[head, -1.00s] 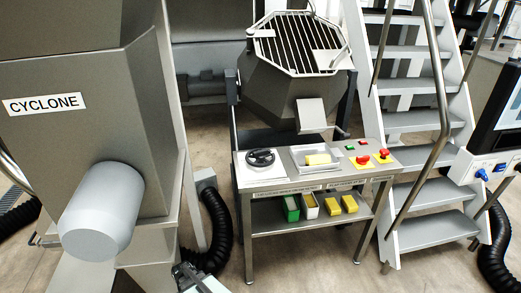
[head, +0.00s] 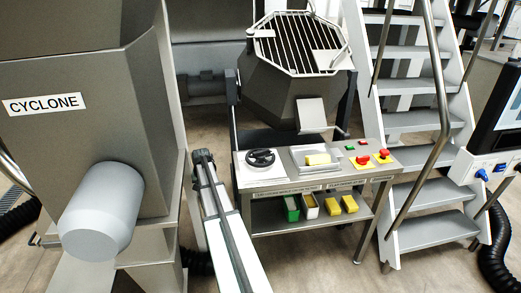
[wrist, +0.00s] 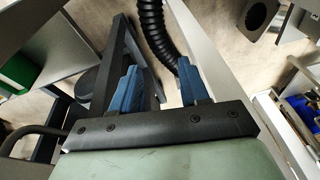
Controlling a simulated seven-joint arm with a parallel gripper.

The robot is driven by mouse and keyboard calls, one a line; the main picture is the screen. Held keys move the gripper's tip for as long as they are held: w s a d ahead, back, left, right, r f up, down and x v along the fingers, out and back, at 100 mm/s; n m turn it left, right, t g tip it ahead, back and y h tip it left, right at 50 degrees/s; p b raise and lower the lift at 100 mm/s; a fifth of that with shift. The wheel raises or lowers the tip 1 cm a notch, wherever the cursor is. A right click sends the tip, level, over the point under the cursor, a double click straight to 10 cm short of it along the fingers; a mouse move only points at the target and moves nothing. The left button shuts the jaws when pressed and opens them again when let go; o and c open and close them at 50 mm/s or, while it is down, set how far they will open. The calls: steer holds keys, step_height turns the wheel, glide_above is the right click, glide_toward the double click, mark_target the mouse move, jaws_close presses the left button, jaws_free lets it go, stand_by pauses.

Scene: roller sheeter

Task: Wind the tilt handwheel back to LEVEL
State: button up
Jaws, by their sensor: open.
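The tilt handwheel (head: 261,157) is a small black wheel on a white plate at the left end of the steel table (head: 243,183) in the head view. Its pointer or level mark is too small to read. My arm reaches up from the bottom of the head view and ends just left of the table, apart from the handwheel. My gripper (wrist: 160,82) shows in the wrist view with two blue fingers spread apart and nothing between them. I cannot make out the handwheel in the wrist view.
The grey cyclone (head: 95,110) with its pale cylinder (head: 101,211) stands close on the left. A tray with a yellow block (head: 318,159) and red buttons (head: 386,153) share the tabletop. The grated hopper (head: 290,95) rises behind. Stairs (head: 415,120) stand right.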

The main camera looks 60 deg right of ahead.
steer(key=d+r+m, duration=0.2)
steer(key=d+r, duration=0.5)
step_height(320, 180, up, 22)
steer(key=m+g+y, duration=0.1)
steer(key=m+g, duration=0.1)
steer(key=m, duration=0.9)
glide_above(260, 151)
step_height(260, 151, down, 12)
steer(key=shift+d+f, duration=0.1)
steer(key=shift+f, duration=0.1)
jaws_close()
